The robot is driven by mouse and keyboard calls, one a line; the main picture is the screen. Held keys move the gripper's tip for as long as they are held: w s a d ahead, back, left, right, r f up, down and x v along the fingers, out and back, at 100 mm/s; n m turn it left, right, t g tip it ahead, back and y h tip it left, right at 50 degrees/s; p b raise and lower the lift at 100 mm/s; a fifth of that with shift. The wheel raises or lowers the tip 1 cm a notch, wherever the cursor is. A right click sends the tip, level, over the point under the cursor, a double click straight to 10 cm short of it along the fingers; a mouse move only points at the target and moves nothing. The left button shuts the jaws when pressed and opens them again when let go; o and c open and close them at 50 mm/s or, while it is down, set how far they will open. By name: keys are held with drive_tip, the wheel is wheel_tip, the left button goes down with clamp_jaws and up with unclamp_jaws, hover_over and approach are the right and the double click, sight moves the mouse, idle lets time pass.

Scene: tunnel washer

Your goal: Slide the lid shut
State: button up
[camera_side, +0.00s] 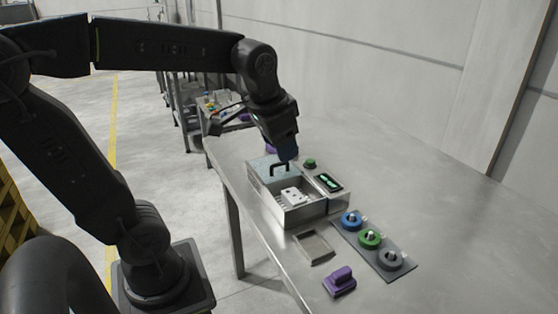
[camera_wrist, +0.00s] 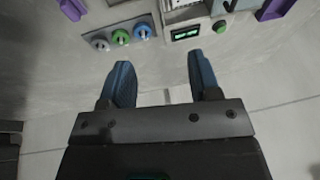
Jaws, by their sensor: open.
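The washer's metal box (camera_side: 300,213) stands on the table in the side view, its near part open. A grey-blue lid (camera_side: 260,166) with a black handle (camera_side: 280,168) covers only the far part of the opening. A white block (camera_side: 293,195) lies inside. My gripper (camera_side: 288,157) appears close to the handle in the side view; the gap in depth is hard to judge. In the wrist view my gripper (camera_wrist: 163,78) is open, with nothing between its blue fingers.
A green-lit display (camera_side: 328,182) and a green button (camera_side: 310,163) sit on the box's right side. A mat (camera_side: 384,262) with blue, green and grey round pieces, a shallow tray (camera_side: 313,247) and a purple block (camera_side: 339,281) lie nearer. The table's right side is clear.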

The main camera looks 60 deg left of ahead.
drive_tip(key=w+a, duration=0.1)
drive_tip(key=a, duration=0.1)
drive_tip(key=w+a+g, duration=0.1)
drive_tip(key=w+a, duration=0.1)
drive_tip(key=w+a+g, duration=0.1)
drive_tip(key=w+a, duration=0.1)
drive_tip(key=shift+w+a+y, duration=0.1)
drive_tip(key=shift+a+y, duration=0.2)
drive_tip(key=c, duration=0.3)
drive_tip(key=shift+g, duration=0.8)
drive_tip(key=w+a, duration=0.1)
drive_tip(key=a, duration=0.1)
drive_tip(key=w+a+f, duration=0.1)
drive_tip(key=a, duration=0.1)
drive_tip(key=w+a, duration=0.1)
drive_tip(key=a, duration=0.2)
drive_tip(key=shift+w+a+f, duration=0.1)
drive_tip(key=shift+w+f, duration=0.2)
drive_tip(key=shift+f, duration=0.05)
drive_tip(key=a+f, duration=0.1)
drive_tip(key=f, duration=0.3)
drive_tip(key=a+f, duration=0.1)
drive_tip(key=f, duration=0.8)
drive_tip(key=shift+a+f, duration=0.25)
drive_tip(key=shift+a, duration=0.15)
clamp_jaws()
